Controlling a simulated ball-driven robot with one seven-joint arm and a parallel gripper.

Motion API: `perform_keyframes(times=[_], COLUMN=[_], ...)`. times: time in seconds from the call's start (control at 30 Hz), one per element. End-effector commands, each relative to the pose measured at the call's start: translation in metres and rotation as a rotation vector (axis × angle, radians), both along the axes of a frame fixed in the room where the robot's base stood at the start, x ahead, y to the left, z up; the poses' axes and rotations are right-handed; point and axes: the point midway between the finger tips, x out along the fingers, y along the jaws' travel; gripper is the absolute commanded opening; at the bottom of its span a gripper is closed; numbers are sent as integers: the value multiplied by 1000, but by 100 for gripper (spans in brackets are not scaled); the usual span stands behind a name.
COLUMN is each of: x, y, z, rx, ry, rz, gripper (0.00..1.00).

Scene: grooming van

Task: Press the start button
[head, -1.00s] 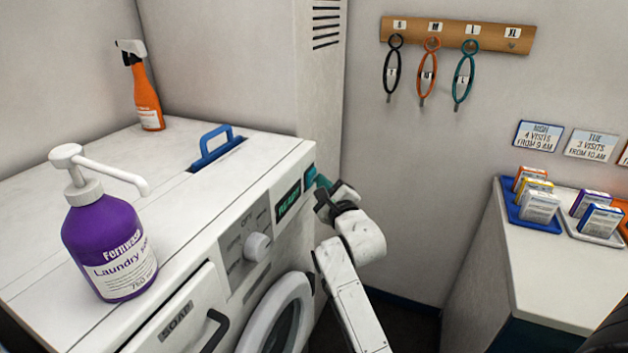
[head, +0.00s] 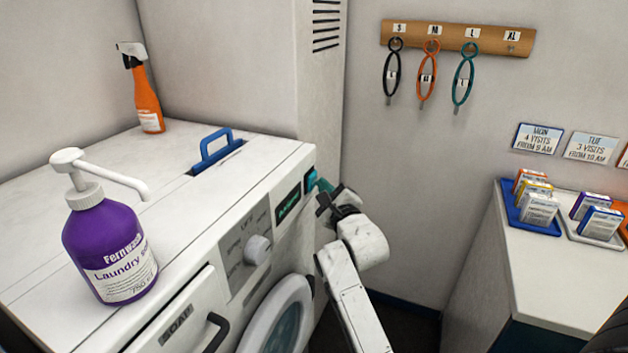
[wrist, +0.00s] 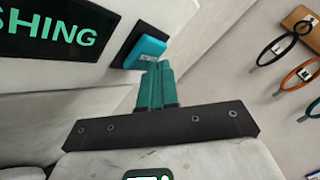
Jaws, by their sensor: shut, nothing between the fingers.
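The start button (wrist: 145,51) is a blue-teal block in a dark surround on the washing machine's front panel, beside the display. It also shows small in the head view (head: 311,179). The green-lit display (wrist: 48,33) ends in "SHING" in the wrist view; its start is cut off. My gripper (wrist: 155,66) has teal fingers, shut together with nothing between them, pointing at the button. The tips are at the button's lower edge in the wrist view; I cannot tell whether they touch it. In the head view my gripper (head: 323,184) is just right of the button.
The washing machine (head: 150,235) carries a purple laundry soap bottle (head: 105,250), a blue handle (head: 216,150) and an orange spray bottle (head: 148,100). Looped leads hang from a wooden rack (head: 460,38). A counter (head: 555,275) with trays of small boxes stands at right.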

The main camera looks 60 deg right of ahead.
Motion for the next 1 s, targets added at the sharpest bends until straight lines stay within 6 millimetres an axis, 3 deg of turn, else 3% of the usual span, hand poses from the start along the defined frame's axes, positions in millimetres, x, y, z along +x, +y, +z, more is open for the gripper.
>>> perform_keyframes(times=[0.53, 1.0], x=[-12, -53], y=[-1, -5], z=[2, 2], rx=[0, 1], ry=[0, 0], rz=[-3, -3], gripper=[0, 0])
